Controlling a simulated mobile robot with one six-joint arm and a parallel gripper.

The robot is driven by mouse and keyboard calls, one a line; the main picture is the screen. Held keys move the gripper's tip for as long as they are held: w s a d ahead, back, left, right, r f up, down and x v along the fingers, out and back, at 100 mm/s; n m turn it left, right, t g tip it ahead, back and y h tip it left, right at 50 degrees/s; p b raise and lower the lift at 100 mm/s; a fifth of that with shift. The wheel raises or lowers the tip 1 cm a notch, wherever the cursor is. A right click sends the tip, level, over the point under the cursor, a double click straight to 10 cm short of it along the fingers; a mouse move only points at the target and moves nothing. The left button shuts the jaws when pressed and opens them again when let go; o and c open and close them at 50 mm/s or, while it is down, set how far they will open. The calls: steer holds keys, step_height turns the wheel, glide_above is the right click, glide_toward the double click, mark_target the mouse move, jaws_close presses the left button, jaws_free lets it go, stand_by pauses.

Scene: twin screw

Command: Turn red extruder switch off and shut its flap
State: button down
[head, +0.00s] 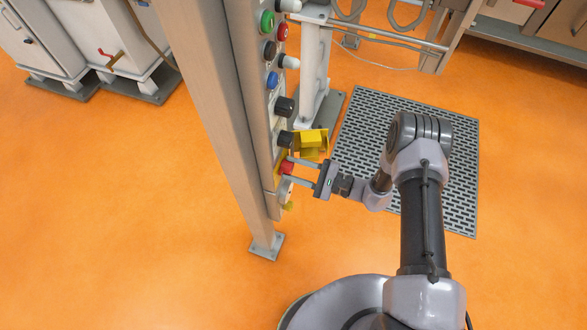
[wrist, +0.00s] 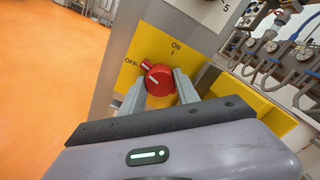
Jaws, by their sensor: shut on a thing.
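The red extruder switch (head: 286,167) is low on the control panel. In the wrist view the red switch (wrist: 160,81) sits on a yellow plate (wrist: 155,42) marked OFF at left and ON at top. Its narrow pointed end is at its upper left, on the OFF side. My gripper (head: 288,170) has one finger on each side of the knob and is shut on it; the fingers also show in the wrist view (wrist: 161,84). The yellow flap (head: 312,139) is open, sticking out to the right of the panel; it shows behind my fingers in the wrist view (wrist: 252,112).
Above the switch are black knobs (head: 285,107) and coloured buttons (head: 267,20). A grey post (head: 215,100) stands left of the panel. A dark slotted floor mat (head: 450,160) lies under my arm.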

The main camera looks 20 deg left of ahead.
steer(key=shift+n, duration=1.5)
steer(key=shift+b, duration=0.3)
steer(key=c, duration=0.9)
jaws_free()
steer(key=s+d+p, duration=0.1)
steer(key=d+p, duration=0.2)
steer(key=d, duration=1.4)
steer(key=shift+s+d, duration=0.2)
